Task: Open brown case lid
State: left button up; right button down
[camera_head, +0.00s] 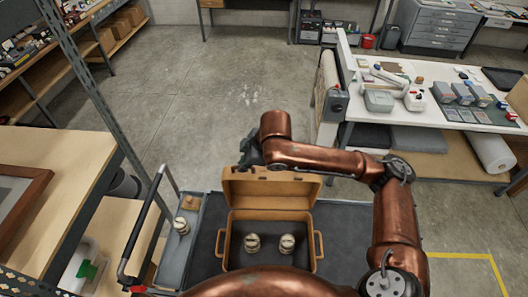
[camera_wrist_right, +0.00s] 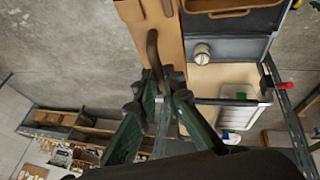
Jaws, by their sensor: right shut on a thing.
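The brown case (camera_head: 317,265) stands on a dark cart top in the head view. Its lid (camera_head: 285,187) is raised to about upright at the far side, so the inside shows. Two round pale objects with banded tops (camera_head: 287,244) sit in it. My right gripper (camera_head: 252,155) is at the lid's top edge, left of its middle. In the right wrist view the right gripper's fingers (camera_wrist_right: 160,88) close around a curved brown handle (camera_wrist_right: 153,48) beside the lid's panel. The fingers partly hide the handle's end. My left gripper is not in view.
The cart (camera_head: 345,232) has a grey side tray (camera_head: 170,252) with small objects at left and a dark push handle (camera_head: 143,225). Wooden shelving (camera_head: 50,160) stands close on the left. A white worktable (camera_head: 400,112) with boxes is at the right. Floor beyond the cart is clear.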

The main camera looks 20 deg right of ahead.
jog(key=shift+s+a, duration=0.2)
jog(key=shift+s, duration=0.15)
jog(key=c, duration=2.5)
grip_release()
jog(key=shift+o, duration=0.9)
jog(key=o, duration=0.3)
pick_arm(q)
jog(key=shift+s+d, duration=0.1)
pick_arm(e)
jog(key=v, duration=1.2)
jog(key=shift+d, duration=0.1)
